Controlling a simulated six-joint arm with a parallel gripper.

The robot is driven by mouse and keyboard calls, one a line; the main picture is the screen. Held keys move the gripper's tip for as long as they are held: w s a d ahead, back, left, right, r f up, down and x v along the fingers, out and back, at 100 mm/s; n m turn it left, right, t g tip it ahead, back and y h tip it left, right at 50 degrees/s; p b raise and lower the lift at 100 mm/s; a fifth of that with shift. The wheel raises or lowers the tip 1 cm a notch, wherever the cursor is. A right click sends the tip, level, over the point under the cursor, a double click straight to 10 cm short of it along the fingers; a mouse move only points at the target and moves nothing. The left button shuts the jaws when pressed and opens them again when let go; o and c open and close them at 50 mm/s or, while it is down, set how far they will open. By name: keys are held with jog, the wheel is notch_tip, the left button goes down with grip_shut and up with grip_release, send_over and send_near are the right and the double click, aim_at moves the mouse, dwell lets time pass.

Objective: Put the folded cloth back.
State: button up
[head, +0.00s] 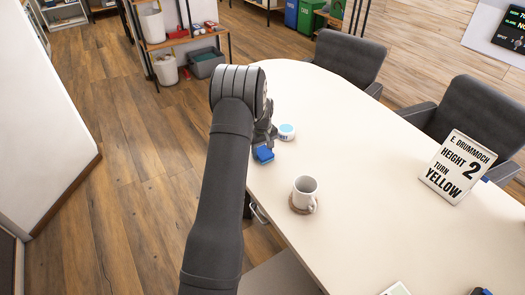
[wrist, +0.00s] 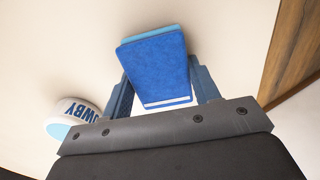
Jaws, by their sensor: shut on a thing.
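The folded cloth (head: 263,154) is blue, near the left edge of the white table (head: 345,150). In the wrist view the cloth (wrist: 158,68) shows a dark blue face, a lighter blue layer behind it and a white stripe at its near edge. My gripper (wrist: 162,85) is shut on the cloth, with one blue-grey finger on each side of it. In the head view my arm partly hides my gripper (head: 264,140). I cannot tell whether the cloth touches the tabletop.
A white and light blue round tub (head: 287,131) stands close beside my gripper. A lettered sign (head: 458,167) stands at the right. Grey chairs (head: 348,60) line the far side. The table's middle is clear.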

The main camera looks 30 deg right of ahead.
aim_at(262, 151)
jog(key=o, duration=1)
jog(key=shift+f, duration=0.1)
jog(key=shift+c, duration=0.2)
notch_tip(262, 151, up, 12)
notch_tip(262, 151, down, 12)
jog(key=shift+f, duration=0.2)
jog(key=shift+r, duration=2.3)
